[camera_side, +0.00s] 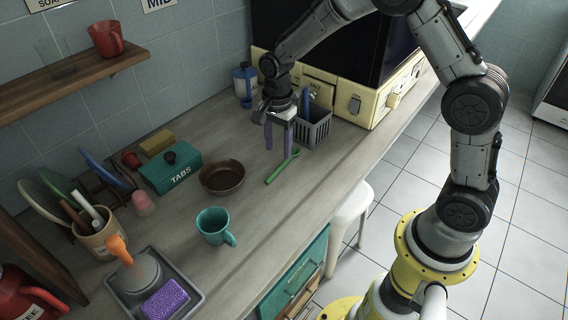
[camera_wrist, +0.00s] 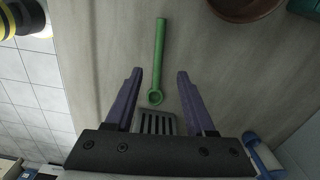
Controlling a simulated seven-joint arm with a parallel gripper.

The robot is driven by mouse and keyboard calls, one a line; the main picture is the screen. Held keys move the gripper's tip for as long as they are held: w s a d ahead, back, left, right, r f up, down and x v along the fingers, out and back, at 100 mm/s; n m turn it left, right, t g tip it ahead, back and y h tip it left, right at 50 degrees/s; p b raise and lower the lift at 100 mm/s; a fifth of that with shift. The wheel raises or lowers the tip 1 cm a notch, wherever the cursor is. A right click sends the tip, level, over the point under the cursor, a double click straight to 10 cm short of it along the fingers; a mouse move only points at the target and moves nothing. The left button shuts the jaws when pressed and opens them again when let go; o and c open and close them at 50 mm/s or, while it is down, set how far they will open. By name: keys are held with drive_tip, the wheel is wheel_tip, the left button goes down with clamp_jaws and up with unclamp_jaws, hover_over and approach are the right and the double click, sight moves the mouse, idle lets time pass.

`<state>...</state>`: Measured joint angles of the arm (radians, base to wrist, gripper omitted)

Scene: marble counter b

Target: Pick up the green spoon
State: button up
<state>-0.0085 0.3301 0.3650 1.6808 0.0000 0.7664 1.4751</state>
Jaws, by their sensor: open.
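A green spoon (camera_side: 281,169) lies flat on the counter in the side view, in front of the grey slotted holder. In the wrist view the green spoon (camera_wrist: 159,60) points away from me, its round end nearest and lying between the lines of my fingers.
The grey slotted holder (camera_side: 318,133) stands close beside my gripper, with a blue handle in it. The counter right of the spoon is clear.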

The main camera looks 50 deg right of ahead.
sight(279, 167)
drive_tip(key=shift+s+a+f, duration=0.1)
drive_tip(key=shift+s+f, duration=0.05)
drive_tip(key=shift+f, duration=2.9)
clamp_jaws()
